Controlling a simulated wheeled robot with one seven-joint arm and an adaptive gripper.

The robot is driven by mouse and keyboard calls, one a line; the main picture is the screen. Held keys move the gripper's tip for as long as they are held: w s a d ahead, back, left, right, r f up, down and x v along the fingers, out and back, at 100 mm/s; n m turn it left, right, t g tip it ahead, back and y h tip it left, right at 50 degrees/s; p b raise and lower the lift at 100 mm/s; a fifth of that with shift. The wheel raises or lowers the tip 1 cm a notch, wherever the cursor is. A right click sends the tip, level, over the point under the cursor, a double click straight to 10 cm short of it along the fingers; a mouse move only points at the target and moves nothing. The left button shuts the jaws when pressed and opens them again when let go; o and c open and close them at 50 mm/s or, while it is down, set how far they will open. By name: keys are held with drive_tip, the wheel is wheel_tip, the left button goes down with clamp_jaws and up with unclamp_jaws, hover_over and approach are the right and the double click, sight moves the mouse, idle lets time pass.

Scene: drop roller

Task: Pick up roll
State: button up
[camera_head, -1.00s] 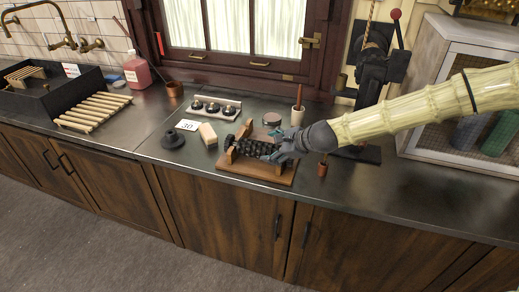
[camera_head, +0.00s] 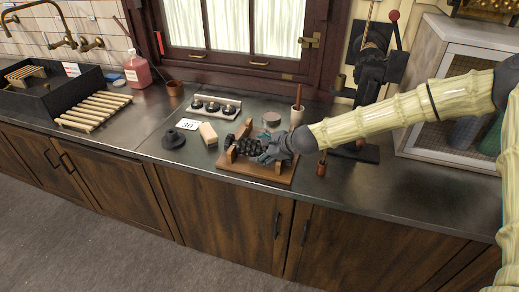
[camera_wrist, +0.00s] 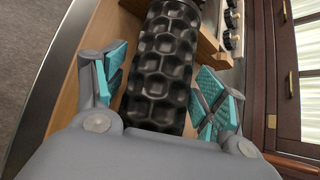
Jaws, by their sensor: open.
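The roll is a black cylinder with a bumpy, honeycomb-like surface (camera_head: 243,146). It lies in a wooden cradle (camera_head: 228,164) on the metal counter. In the wrist view the roll (camera_wrist: 162,65) runs lengthwise between the two fingers of my gripper (camera_wrist: 160,95). The gripper is open, with teal finger pads on either side of the roll, and gaps show beside it. In the head view my gripper (camera_head: 262,150) is at the right end of the roll and hides that end. The near end of the roll is hidden by my gripper in the wrist view.
A tan block (camera_head: 208,134) and a black round piece (camera_head: 173,139) lie left of the cradle. A small brown cup (camera_head: 321,169) stands right.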

clamp_jaws()
drive_tip(key=shift+r, duration=0.15)
idle(0.4)
